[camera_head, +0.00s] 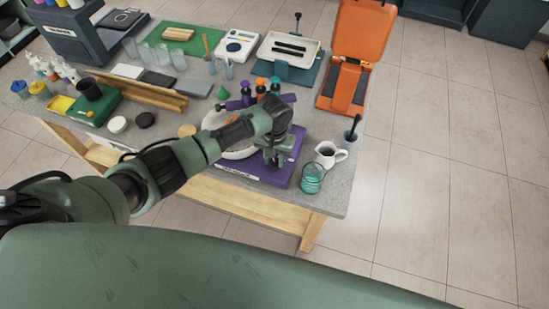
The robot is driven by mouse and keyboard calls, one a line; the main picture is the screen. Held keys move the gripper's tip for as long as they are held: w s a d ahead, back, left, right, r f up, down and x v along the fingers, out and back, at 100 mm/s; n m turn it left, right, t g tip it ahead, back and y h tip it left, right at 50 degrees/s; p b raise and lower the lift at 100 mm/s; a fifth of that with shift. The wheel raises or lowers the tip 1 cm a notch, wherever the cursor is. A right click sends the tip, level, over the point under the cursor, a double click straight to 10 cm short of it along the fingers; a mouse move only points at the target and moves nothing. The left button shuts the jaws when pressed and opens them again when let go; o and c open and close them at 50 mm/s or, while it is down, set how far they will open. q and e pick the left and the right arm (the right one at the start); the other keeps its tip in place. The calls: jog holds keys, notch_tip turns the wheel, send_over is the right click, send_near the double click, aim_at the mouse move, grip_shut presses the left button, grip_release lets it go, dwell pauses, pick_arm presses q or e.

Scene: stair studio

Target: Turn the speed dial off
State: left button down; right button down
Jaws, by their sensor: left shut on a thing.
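A purple machine base (285,177) stands at the near right part of the work table, with a white round bowl (238,153) on top. My left arm comes in from the left and passes over the bowl. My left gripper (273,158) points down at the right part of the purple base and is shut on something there. The speed dial itself does not show; the gripper covers the spot where it holds. My right gripper is not in view.
A white pitcher (328,155) and a teal glass jar (312,178) stand close to the right of the base. Several small bottles (260,88) stand behind it. An orange press (353,60) is at the back right. Tiled floor (450,180) lies open on the right.

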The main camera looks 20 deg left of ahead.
aim_at(274, 161)
pick_arm(q)
jog(key=c, duration=1.1)
grip_release()
jog(key=shift+o, duration=0.2)
notch_tip(274, 161, up, 8)
jog(key=shift+w+f+b, duration=0.1)
jog(key=shift+b, duration=0.75)
